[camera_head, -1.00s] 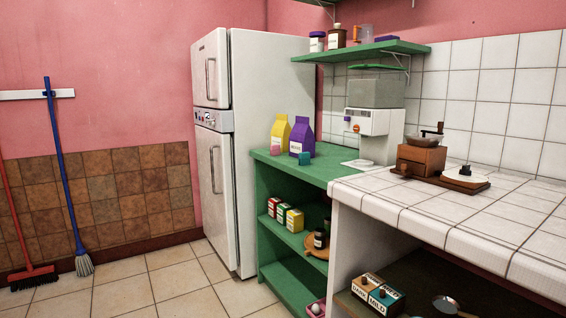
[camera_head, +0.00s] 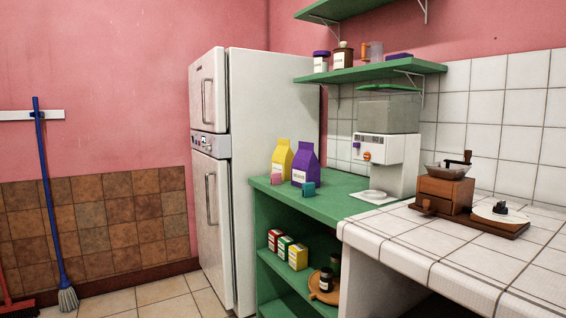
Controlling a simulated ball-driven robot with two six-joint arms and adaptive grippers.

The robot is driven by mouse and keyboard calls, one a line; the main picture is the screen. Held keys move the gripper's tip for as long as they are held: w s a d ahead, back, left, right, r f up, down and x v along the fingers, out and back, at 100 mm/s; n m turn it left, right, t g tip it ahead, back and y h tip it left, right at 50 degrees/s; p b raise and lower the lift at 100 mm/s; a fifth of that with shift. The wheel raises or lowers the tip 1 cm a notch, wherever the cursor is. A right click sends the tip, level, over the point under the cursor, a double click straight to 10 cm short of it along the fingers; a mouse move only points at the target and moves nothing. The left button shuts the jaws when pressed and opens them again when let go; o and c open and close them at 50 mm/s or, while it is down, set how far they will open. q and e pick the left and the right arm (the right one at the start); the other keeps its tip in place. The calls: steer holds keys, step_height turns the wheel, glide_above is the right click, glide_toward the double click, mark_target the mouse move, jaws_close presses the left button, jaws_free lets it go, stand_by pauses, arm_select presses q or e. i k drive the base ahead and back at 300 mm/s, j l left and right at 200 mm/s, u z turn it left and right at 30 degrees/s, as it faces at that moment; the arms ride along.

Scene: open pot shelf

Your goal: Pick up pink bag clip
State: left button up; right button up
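The pink bag clip (camera_head: 277,181) is a small pink piece on the green counter (camera_head: 345,203), at the foot of the yellow bag (camera_head: 282,159), near the counter's left end. A purple bag (camera_head: 306,164) stands just right of the yellow one. A small teal piece (camera_head: 308,189), similar in size, is at the foot of the purple bag. I cannot tell whether the pink clip touches the yellow bag. Neither of my grippers shows in this view.
A white dispenser (camera_head: 386,150) stands at the back of the green counter, with a white plate (camera_head: 375,197) before it. A wooden grinder (camera_head: 444,193) is on the tiled counter (camera_head: 420,250). A fridge (camera_head: 262,150) borders the left. Green shelves (camera_head: 372,71) hang above. Floor shows at lower left.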

mark_target(276, 178)
steer(key=i+j, duration=0.3)
steer(key=i+j+z, duration=0.1)
steer(key=i+j, duration=0.15)
steer(key=i, duration=0.25)
